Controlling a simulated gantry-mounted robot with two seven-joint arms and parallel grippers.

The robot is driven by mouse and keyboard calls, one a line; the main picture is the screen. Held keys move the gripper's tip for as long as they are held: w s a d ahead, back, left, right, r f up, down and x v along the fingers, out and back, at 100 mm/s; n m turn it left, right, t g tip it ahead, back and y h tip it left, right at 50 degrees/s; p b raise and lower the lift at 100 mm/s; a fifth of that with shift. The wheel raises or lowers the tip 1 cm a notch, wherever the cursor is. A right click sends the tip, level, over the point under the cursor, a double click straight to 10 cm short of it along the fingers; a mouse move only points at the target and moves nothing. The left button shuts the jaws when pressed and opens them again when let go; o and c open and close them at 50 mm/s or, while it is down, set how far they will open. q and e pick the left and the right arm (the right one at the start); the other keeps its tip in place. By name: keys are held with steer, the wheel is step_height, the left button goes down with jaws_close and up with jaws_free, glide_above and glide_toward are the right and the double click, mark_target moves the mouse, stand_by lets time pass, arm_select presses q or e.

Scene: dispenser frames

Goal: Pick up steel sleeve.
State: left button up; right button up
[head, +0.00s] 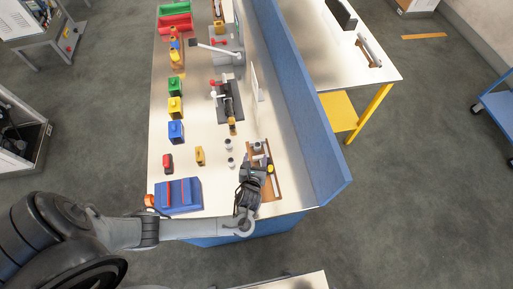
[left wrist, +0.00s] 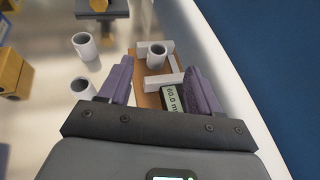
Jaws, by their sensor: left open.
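Several short grey hollow cylinders, which look like steel sleeves, are in view. One sleeve (left wrist: 157,56) stands upright by a white block on a brown board (left wrist: 149,99); it also shows in the head view (head: 257,146). Two more sleeves (left wrist: 85,46) (left wrist: 82,88) stand on the pale bench to the left of the board. My left gripper (left wrist: 158,68) is open, its purple fingers spread over the board. The sleeve on the board appears between and just beyond the fingertips; contact cannot be told. My right gripper is not in view.
A digital display (left wrist: 175,101) lies on the board. The blue partition (head: 300,105) runs along the bench's right side. Yellow (head: 200,156) and red (head: 168,162) items and a blue case (head: 178,196) stand to the left. Bare bench (head: 205,190) lies between.

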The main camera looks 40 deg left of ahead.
mark_target(257, 145)
arm_select(q)
steer(key=shift+x, duration=1.5)
steer(key=shift+s+f+b+x, duration=0.1)
steer(key=shift+f+b+x, duration=0.1)
steer(key=shift+x, duration=0.65)
steer(key=shift+s+f+b+x, duration=0.15)
steer(key=shift+b+x, duration=0.1)
steer(key=shift+x, duration=0.6)
steer(key=shift+f+b+x, duration=0.2)
steer(key=shift+x, duration=0.65)
jaws_close()
steer(key=shift+r, duration=0.15)
